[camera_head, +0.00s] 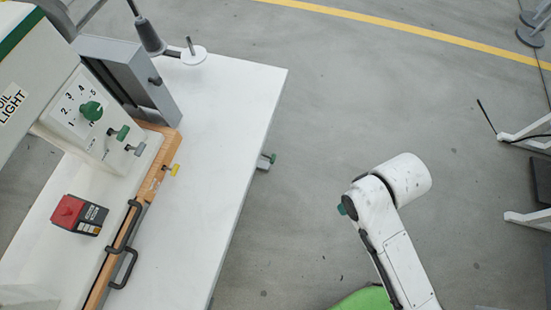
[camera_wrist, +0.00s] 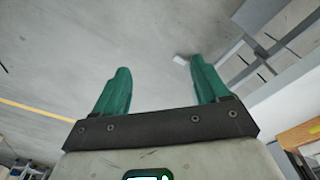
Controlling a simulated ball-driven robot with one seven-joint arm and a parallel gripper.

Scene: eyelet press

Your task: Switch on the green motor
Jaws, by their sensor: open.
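On the white press at the left of the head view, a green-capped switch (camera_head: 120,133) sticks out below a green dial (camera_head: 91,111) numbered 1 to 5. I cannot tell which belongs to the green motor. My gripper (camera_wrist: 158,72) shows in the wrist view with its green fingers apart and nothing between them. My arm is right of the table, well away from the switches.
A box with a red top (camera_head: 73,213) stands on the press. Dark handles (camera_head: 125,257) and a grey frame (camera_head: 140,80) are near the switches. The white table (camera_head: 225,120) is mostly clear at right. Open floor (camera_head: 310,130) separates it from my arm.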

